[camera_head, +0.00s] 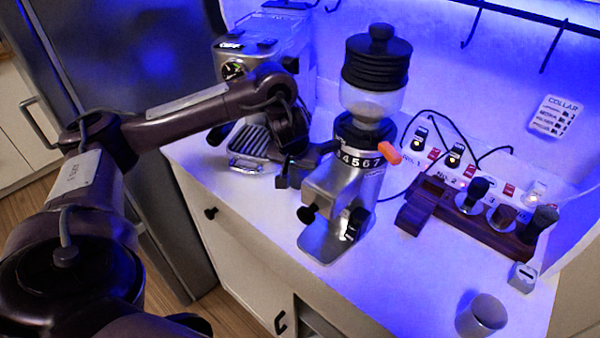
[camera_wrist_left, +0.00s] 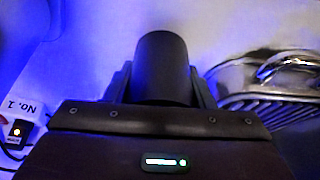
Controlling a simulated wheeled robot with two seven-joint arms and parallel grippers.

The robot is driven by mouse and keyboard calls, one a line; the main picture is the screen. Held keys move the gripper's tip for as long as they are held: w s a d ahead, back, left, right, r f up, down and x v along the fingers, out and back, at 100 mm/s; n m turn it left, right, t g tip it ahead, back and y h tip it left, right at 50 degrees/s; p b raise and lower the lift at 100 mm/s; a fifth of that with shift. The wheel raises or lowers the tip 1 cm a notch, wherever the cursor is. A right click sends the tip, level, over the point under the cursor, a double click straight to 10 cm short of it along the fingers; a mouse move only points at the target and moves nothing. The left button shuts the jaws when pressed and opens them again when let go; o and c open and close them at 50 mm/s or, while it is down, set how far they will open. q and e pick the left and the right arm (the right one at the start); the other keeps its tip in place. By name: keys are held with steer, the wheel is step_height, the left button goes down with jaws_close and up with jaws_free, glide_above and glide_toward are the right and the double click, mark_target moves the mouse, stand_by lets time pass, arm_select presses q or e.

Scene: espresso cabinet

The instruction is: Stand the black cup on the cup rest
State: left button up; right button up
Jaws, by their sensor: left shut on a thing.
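My left gripper (camera_head: 300,166) is shut on the black cup (camera_wrist_left: 163,68), which sits between its two fingers in the left wrist view. In the head view the gripper is between the espresso machine and the grinder, and I cannot clearly tell the cup from the dark fingers. The cup rest, a slotted grille with a chrome rim (camera_head: 243,164), is at the machine's front, just left of the gripper. In the wrist view the cup rest (camera_wrist_left: 268,100) is right of the cup, with a gap between them. My right gripper is not in view.
The grinder (camera_head: 360,165) stands close right of the left gripper. The espresso machine (camera_head: 262,45) stands behind. A wooden holder (camera_head: 470,218) with dark-handled tools and a metal cup (camera_head: 482,315) are at the right. The front counter is mostly clear.

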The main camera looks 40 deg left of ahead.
arm_select(q)
steer(key=o, duration=1)
steer(key=shift+o, duration=0.2)
